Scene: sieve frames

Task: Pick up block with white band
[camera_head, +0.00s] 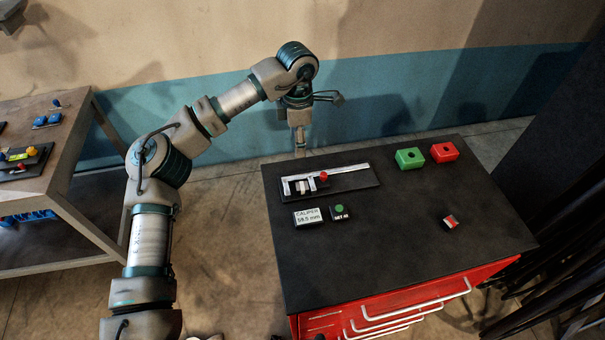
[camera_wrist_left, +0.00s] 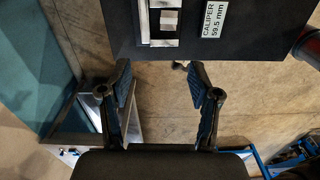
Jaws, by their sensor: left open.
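A small block with a white band (camera_head: 450,222), red and dark on its other parts, lies alone on the right part of the black tabletop (camera_head: 390,250) in the head view. My left gripper (camera_head: 299,138) hangs beyond the table's back left edge, far from this block. In the left wrist view its two fingers (camera_wrist_left: 160,75) are spread apart with nothing between them. The banded block does not show in the wrist view. My right gripper is not in view.
A caliper (camera_head: 345,171) lies on a dark plate, a pale piece between its jaws. Its display (camera_head: 308,217) reads about 59.5 mm. A green-button box (camera_head: 340,212) stands beside it. Green (camera_head: 410,158) and red (camera_head: 444,152) boxes with holes stand at the back. A workbench (camera_head: 60,165) is at left.

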